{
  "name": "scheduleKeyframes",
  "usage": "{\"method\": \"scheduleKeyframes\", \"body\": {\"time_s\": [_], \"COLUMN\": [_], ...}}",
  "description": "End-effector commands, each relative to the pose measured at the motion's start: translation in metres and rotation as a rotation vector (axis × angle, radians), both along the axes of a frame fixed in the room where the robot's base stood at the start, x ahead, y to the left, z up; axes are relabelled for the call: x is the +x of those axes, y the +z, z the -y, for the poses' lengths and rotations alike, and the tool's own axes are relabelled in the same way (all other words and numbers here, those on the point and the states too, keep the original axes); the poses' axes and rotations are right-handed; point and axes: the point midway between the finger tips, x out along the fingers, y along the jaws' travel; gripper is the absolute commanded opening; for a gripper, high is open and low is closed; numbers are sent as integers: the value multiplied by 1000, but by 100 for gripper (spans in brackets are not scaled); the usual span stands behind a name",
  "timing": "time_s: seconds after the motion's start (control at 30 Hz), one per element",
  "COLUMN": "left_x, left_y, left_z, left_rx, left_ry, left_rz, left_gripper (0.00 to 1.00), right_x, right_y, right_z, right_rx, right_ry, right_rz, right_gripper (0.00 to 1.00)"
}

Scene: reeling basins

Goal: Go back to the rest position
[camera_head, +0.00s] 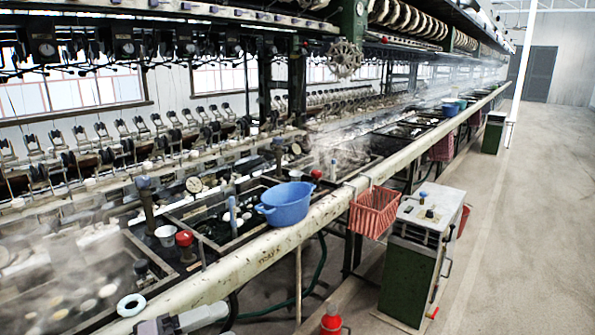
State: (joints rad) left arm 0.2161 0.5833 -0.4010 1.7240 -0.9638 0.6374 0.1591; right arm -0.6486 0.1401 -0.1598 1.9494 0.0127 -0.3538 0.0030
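A grey and white part (182,321) shows at the bottom edge, left of the middle. A blue basin (287,204) with handles sits on the pale front rail (262,252) of the reeling bench.
Steaming basins (75,275) line the bench on the left. A red basket (375,211) hangs on the rail's outer side. A green and white cabinet (421,255) stands on the floor beside it. A red object (331,324) is at the bottom edge. The aisle (530,220) is clear.

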Motion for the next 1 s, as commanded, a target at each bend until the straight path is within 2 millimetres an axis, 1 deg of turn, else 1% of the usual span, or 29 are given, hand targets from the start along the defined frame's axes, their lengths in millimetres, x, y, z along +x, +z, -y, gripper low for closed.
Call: {"method": "scheduleKeyframes", "body": {"time_s": [0.03,0.07,0.17,0.27,0.33,0.37,0.4,0.47,0.5,0.6,0.63,0.7,0.8,0.87,1.0], "left_x": [-5,-6,-12,-23,-37,-44,-56,-76,-91,-128,-138,-157,-175,-180,-180], "left_y": [-7,-10,-30,-61,-88,-101,-119,-145,-162,-196,-205,-219,-230,-233,-233], "left_z": [1,-1,-12,-28,-40,-45,-51,-58,-62,-67,-68,-67,-67,-67,-67], "left_rx": [-109,-168,-350,-506,-598,-636,-680,-737,-770,-829,-841,-863,-882,-884,-884], "left_ry": [64,106,259,421,541,591,660,756,816,939,969,1021,1063,1076,1076], "left_rz": [-76,-118,-280,-468,-612,-678,-766,-896,-982,-1170,-1216,-1305,-1383,-1404,-1404], "left_gripper": [59,59,59,59,59,59,59,59,59,59,59,59,59,59,59], "right_x": [0,0,0,0,0,0,0,0,0,0,0,0,0,0,0], "right_y": [2,3,5,7,9,9,10,11,12,14,14,14,15,15,15], "right_z": [0,0,0,0,0,0,0,0,0,0,0,0,0,0,0], "right_rx": [0,0,0,0,0,0,0,1,0,1,1,1,1,1,1], "right_ry": [0,0,0,0,0,0,0,-1,0,-1,-1,-1,-1,-1,-1], "right_rz": [0,0,0,0,0,0,0,0,0,0,0,0,0,0,0], "right_gripper": [76,76,76,76,76,76,76,76,76,76,76,76,76,76,76]}}
